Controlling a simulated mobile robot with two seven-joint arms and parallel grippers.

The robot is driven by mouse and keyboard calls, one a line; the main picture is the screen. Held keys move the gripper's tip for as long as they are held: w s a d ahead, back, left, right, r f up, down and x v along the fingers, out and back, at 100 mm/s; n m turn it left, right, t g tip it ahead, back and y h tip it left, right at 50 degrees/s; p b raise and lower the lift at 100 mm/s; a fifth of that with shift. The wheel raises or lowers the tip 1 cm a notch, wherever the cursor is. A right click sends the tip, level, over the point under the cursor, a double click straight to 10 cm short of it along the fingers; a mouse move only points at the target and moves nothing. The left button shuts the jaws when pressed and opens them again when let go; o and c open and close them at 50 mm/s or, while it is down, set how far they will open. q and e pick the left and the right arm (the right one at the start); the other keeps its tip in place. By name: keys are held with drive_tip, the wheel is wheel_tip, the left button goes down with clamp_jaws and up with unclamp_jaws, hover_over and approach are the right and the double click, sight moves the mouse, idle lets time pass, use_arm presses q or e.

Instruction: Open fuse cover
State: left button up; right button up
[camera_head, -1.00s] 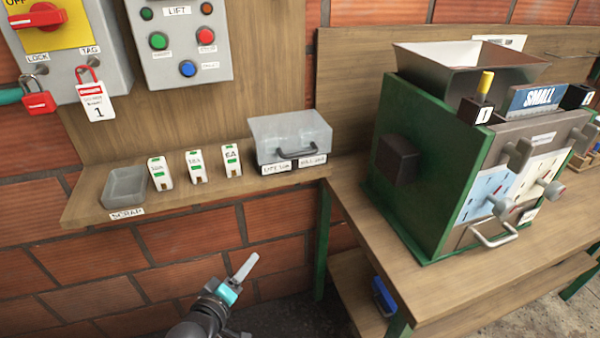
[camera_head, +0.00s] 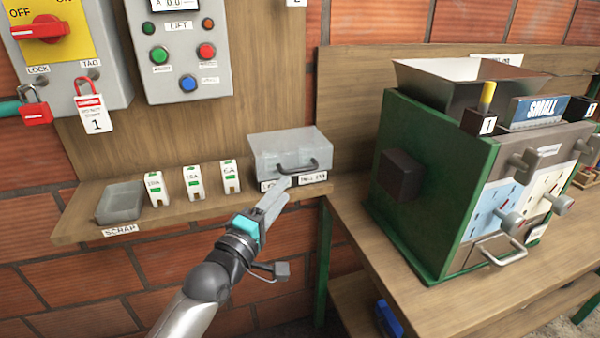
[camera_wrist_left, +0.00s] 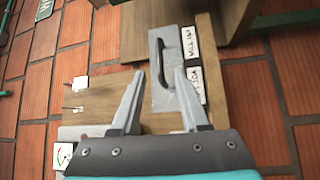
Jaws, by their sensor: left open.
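The fuse cover (camera_head: 290,152) is a translucent grey box lid with a dark handle (camera_head: 297,169) on its front. It sits closed at the right end of the wooden shelf. My left gripper (camera_head: 276,195) is just in front of and below the handle, partly hiding the left label under the cover. In the left wrist view the gripper (camera_wrist_left: 158,95) is open and empty, with its fingers pointing at the cover (camera_wrist_left: 172,92). The handle (camera_wrist_left: 160,62) lies ahead of and between the fingertips, and I cannot tell whether they touch. My right gripper is not in view.
Several fuses, among them one marked 6A (camera_head: 230,177), stand on the shelf beside a grey scrap tray (camera_head: 120,203). A green machine (camera_head: 430,180) stands on the workbench at right. The lift control box (camera_head: 182,55) and a red padlock (camera_head: 36,112) are above.

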sight(298, 172)
use_arm(q)
drive_tip(key=b+x, duration=0.1)
drive_tip(key=x, duration=0.7)
drive_tip(key=shift+w+d+r+b, duration=0.1)
drive_tip(key=shift+w+d+b, duration=0.1)
drive_tip(key=shift+w+b, duration=0.1)
clamp_jaws()
idle(1.2)
